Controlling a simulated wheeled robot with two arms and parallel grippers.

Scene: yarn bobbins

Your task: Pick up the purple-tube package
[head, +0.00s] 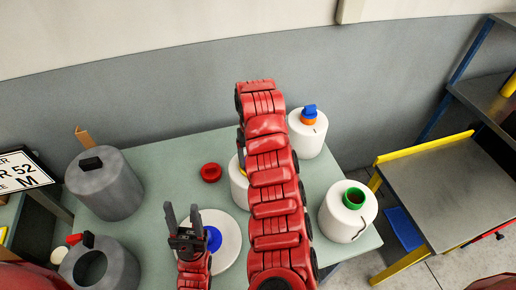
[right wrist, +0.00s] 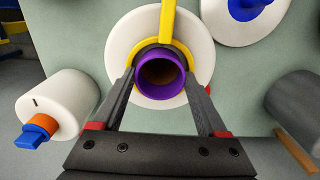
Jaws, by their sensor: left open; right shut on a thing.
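The purple-tube package is a white yarn roll (right wrist: 122,45) with a purple tube (right wrist: 162,76) at its centre, seen from above in the right wrist view. My right gripper (right wrist: 160,80) is shut on the purple tube, one finger on each side. A yellow ring and bar (right wrist: 168,22) lie around the tube's far side. In the head view, my right arm hides most of this package (head: 237,187) and the right gripper. My left gripper (head: 183,216) is open and empty, over the left part of a blue-tube package (head: 230,240).
White packages with an orange-and-blue top (head: 306,137) and a green tube (head: 347,213) stand on the right of the table (head: 142,165). Grey canisters (head: 105,187) stand left, and a red ring (head: 211,172) lies mid-table. A metal bench (head: 440,190) stands right, beyond a gap.

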